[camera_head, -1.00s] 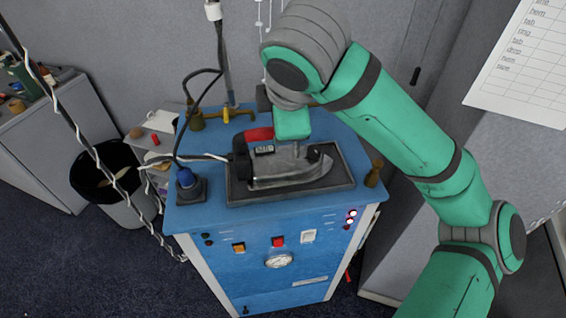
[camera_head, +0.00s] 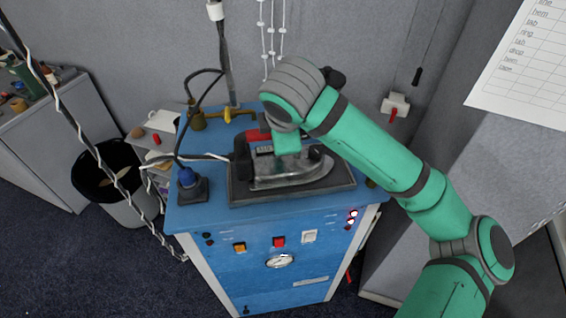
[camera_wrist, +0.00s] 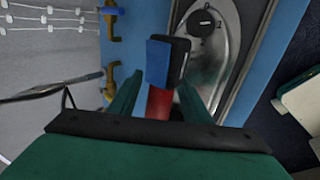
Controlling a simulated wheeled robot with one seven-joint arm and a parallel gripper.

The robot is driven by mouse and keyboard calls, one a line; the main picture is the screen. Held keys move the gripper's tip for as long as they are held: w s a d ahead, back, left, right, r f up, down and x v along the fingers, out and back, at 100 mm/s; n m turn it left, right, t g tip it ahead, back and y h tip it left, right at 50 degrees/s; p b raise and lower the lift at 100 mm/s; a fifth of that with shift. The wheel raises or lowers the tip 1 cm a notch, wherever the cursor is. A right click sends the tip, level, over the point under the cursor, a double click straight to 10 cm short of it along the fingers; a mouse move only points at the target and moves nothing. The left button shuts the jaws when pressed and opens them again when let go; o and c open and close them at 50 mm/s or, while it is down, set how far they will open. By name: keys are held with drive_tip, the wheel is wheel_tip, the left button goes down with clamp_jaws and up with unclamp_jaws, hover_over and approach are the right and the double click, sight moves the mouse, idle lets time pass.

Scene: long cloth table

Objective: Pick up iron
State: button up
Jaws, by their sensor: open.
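The iron (camera_head: 280,181) has a silver body and a dark handle with red on it. It rests on a dark tray (camera_head: 343,192) on top of a blue cabinet. My gripper (camera_head: 287,152) is over the iron from above and hides part of its handle in the head view. In the wrist view my gripper (camera_wrist: 160,90) is open, with a finger on each side of the iron's red, blue and black handle. The silver body (camera_wrist: 222,55) shows to the right of the handle there. I cannot tell whether the fingers touch the handle.
A cable runs to the iron's left end. A waste bin (camera_head: 123,204) stands left, and a grey wall is close behind.

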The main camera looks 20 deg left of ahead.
drive_tip(key=shift+w+f, duration=0.1)
drive_tip(key=shift+f, duration=0.05)
clamp_jaws()
